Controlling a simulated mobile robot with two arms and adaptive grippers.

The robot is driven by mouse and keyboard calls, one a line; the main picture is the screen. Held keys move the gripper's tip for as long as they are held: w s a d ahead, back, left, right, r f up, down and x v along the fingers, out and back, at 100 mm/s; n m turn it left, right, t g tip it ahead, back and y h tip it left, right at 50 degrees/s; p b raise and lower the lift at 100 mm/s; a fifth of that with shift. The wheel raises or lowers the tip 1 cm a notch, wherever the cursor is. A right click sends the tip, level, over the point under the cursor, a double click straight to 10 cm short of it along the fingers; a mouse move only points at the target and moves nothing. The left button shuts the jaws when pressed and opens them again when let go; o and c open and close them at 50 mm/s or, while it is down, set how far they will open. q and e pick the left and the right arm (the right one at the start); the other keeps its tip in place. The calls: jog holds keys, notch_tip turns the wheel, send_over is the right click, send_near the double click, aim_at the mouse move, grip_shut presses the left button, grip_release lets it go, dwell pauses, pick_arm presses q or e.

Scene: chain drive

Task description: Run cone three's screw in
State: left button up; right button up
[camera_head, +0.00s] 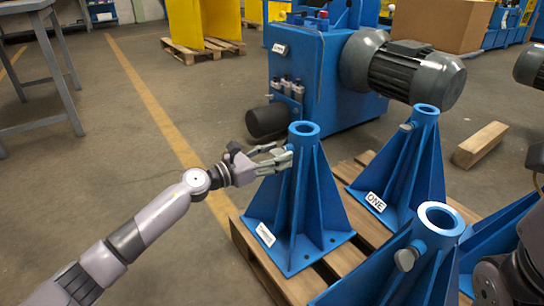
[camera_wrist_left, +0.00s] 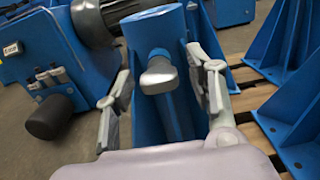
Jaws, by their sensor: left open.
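A blue cone stand (camera_head: 312,205) with an open round top stands upright on a pallet, left of the other cones. Its white label is too small to read surely. In the left wrist view, a grey screw (camera_wrist_left: 158,76) with a flat, rounded head sticks out of the cone's collar (camera_wrist_left: 155,28). My left gripper (camera_head: 276,161) is at that collar. In the left wrist view my left gripper (camera_wrist_left: 160,95) is open, one finger on each side of the screw head, with gaps visible. In the head view the fingers hide most of this screw. My right gripper is not seen.
A cone labelled ONE (camera_head: 408,165) and a nearer blue cone (camera_head: 437,225) stand close by, each with a grey screw in its collar. A blue machine with a grey motor (camera_head: 405,70) is behind. A wooden block (camera_head: 481,143) lies right.

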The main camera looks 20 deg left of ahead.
pick_arm(q)
jog(key=v, duration=1.2)
